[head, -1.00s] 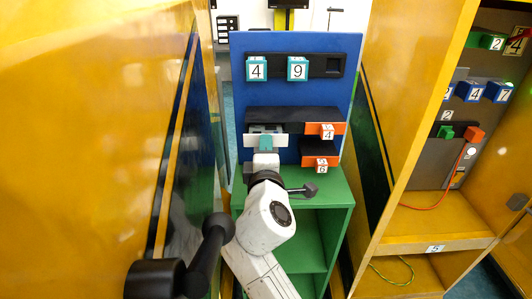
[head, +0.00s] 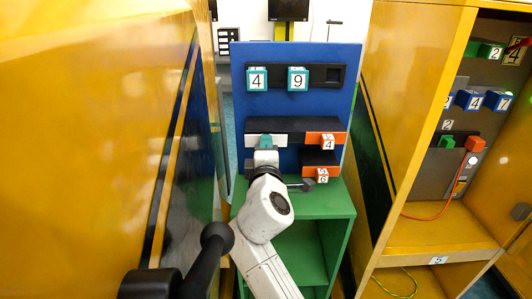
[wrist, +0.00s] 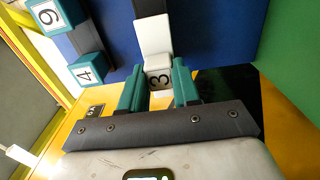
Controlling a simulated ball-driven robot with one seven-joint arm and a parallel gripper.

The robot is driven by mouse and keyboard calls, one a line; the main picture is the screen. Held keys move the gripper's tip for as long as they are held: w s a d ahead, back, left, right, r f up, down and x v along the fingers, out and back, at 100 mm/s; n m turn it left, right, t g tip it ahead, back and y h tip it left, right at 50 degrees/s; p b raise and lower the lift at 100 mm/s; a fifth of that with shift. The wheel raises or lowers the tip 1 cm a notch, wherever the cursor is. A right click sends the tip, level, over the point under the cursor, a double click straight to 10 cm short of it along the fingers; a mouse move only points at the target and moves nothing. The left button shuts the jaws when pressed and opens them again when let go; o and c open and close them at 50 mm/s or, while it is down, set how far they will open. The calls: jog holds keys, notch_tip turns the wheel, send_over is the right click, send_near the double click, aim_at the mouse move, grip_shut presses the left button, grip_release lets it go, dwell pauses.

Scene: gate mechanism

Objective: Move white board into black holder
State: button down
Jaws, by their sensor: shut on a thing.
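The white board (head: 251,141) is a flat white strip at the left front of the lower black holder (head: 262,124) on the blue panel. It appears to meet the holder's front, but how deep it sits cannot be told. My gripper (head: 265,143) has teal fingers and is at the middle of the board. An orange block marked 4 (head: 328,143) sits right of the board in the same holder.
Above, an upper black holder (head: 325,76) carries teal blocks 4 (head: 257,79) and 9 (head: 298,79). An orange block marked 6 (head: 322,175) is below right. A green cabinet (head: 322,207) stands beneath. Yellow walls (head: 400,150) close in on both sides.

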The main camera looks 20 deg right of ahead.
jog(key=shift+w+d+r, duration=0.1)
jog(key=shift+w+d, duration=0.15)
jog(key=shift+w, duration=0.45)
dwell(1.6)
jog(key=c, duration=1)
grip_release()
jog(key=shift+c, duration=0.2)
jog(key=o, duration=0.3)
